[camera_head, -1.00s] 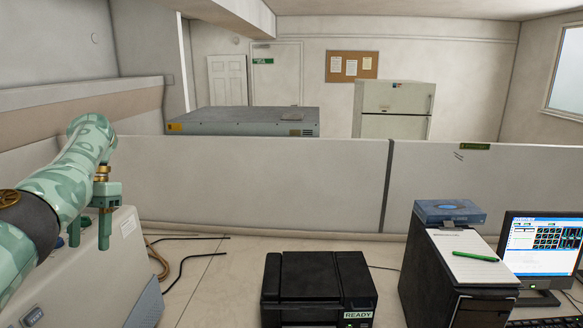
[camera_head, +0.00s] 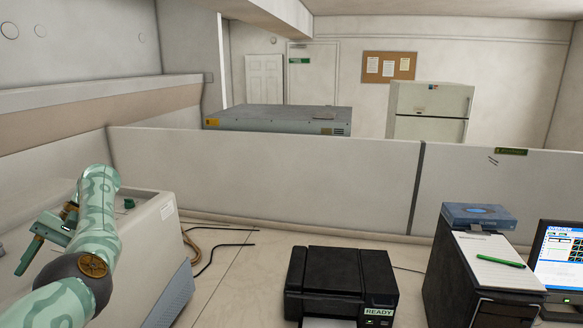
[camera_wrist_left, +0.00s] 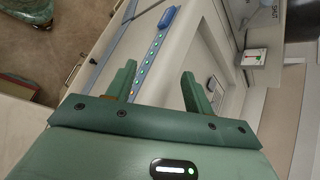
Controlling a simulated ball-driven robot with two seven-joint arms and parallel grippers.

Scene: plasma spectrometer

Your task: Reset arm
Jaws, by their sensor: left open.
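My left arm comes in at the lower left of the head view, bent with its elbow raised. My right gripper is in neither view.
A black printer (camera_head: 340,280) marked READY stands on the bench. To its right are a black cabinet (camera_head: 455,270), a blue box (camera_head: 478,215), a notepad with a green pen (camera_head: 500,260) and a monitor (camera_head: 563,258). A low partition (camera_head: 270,180) runs behind. Cables lie on clear bench left of the printer.

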